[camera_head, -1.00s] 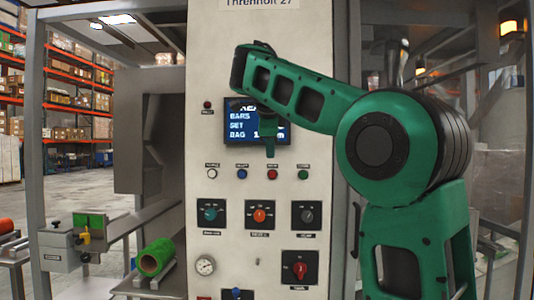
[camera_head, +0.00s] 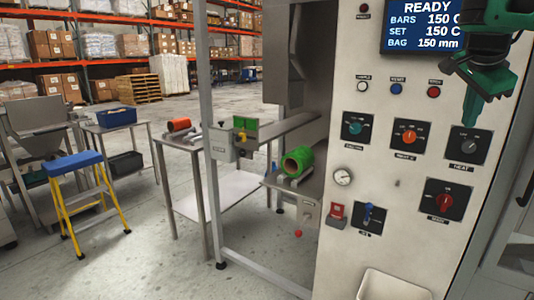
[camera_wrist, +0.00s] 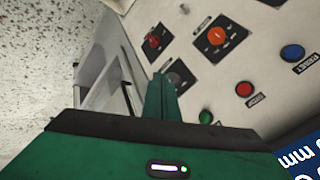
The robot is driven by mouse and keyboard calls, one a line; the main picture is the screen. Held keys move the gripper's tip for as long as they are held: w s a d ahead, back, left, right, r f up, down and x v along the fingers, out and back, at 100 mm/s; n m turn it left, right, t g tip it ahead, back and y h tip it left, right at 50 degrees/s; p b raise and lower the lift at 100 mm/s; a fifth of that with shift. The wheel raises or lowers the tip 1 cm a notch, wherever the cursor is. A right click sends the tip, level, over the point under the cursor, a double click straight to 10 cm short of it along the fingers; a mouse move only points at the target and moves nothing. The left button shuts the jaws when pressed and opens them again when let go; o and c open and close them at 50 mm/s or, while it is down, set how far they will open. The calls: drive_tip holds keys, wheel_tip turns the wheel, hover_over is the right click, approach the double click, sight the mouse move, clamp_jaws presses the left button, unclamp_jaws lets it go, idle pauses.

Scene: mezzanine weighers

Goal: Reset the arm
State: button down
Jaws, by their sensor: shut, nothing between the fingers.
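My gripper (camera_head: 472,110) is at the upper right of the head view, in front of the white control panel (camera_head: 385,190). Its green fingers are shut with nothing between them and point down toward the heat knob (camera_head: 470,146). In the wrist view the shut fingers (camera_wrist: 160,97) stand out from the green gripper body, with the panel's knobs and buttons beyond and to the right. Whether the fingertips touch the panel cannot be told. Most of my arm is out of the head view.
A yellow step stool (camera_head: 85,190) with a blue top stands on open floor. Shelves with boxes line the back.

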drive_tip(key=s+a+f+n+g+y, duration=0.1)
drive_tip(key=s+f+n, duration=0.3)
drive_tip(key=s+f, duration=0.6)
drive_tip(key=s+a+f+n+g+y, duration=0.2)
drive_tip(key=s+a+f+n, duration=0.2)
drive_tip(key=s+f, duration=0.6)
drive_tip(key=s+a+f+n+g+y, duration=0.1)
drive_tip(key=s+a+f+n+g, duration=0.1)
drive_tip(key=s+f, duration=0.8)
drive_tip(key=shift+s+a+f+n+y, duration=0.25)
drive_tip(key=shift+a+f+n+y, duration=0.2)
drive_tip(key=shift+n, duration=0.75)
drive_tip(key=shift+w+f, duration=0.35)
drive_tip(key=shift+w, duration=0.4)
drive_tip(key=c, duration=2.4)
unclamp_jaws()
drive_tip(key=shift+s+r, duration=0.1)
drive_tip(key=shift+c, duration=0.2)
